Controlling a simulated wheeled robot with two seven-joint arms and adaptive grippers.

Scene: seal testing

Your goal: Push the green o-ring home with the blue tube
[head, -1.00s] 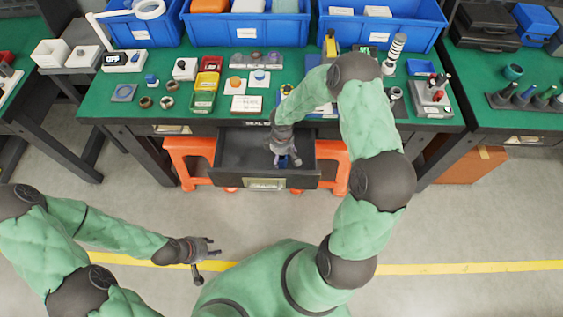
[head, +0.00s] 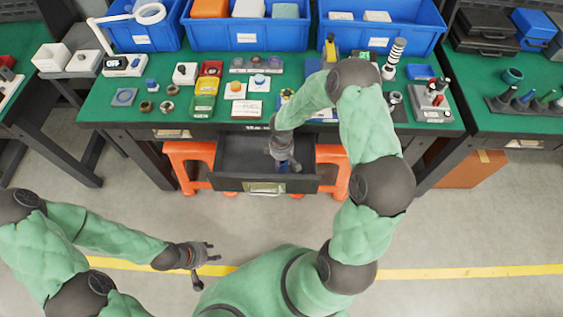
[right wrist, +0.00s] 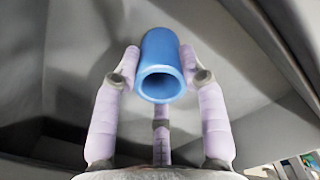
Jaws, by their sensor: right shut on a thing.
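My right gripper (head: 284,160) reaches down into the open drawer (head: 225,170) below the table. In the right wrist view its fingers (right wrist: 160,78) are shut on the blue tube (right wrist: 160,50), one on each side, with the open round end facing the camera. My left gripper (head: 208,264) is open and empty over the floor, well away from the table. I cannot pick out the green o-ring; it is too small or hidden.
Blue bins (head: 246,38) stand at the back. Orange stools (head: 185,155) flank the drawer. Floor in front is clear.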

